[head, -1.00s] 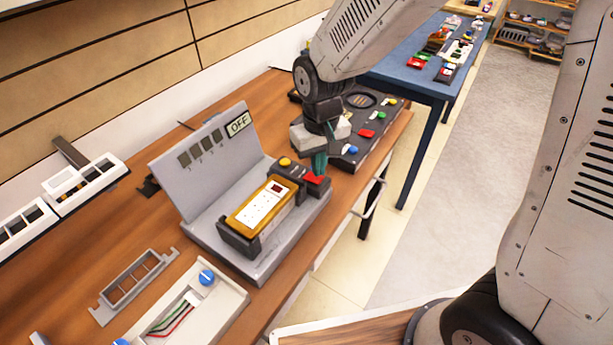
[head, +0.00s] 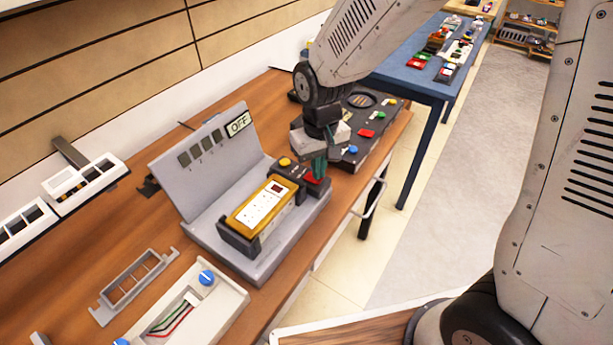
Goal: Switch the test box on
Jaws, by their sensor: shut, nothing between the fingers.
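The grey test box (head: 188,205) stands on the wooden bench with its back panel raised. A sign reading OFF (head: 238,123) is at the panel's upper right, beside several dark squares. A yellow module with a white face (head: 262,204) sits in the box's dark holder. A yellow round button (head: 285,162) and a red switch (head: 312,179) are on a dark block at the box's right end. My gripper (head: 318,175) points down with its fingers together, right over the red switch. The fingertips hide part of the switch; I cannot tell whether they touch it.
A dark control panel (head: 377,117) with colored buttons stands behind my gripper. A white tray with wires and blue knobs (head: 193,303) and a grey frame (head: 135,280) lie in front. White housings (head: 88,183) are at left. A blue table (head: 398,75) stands beyond.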

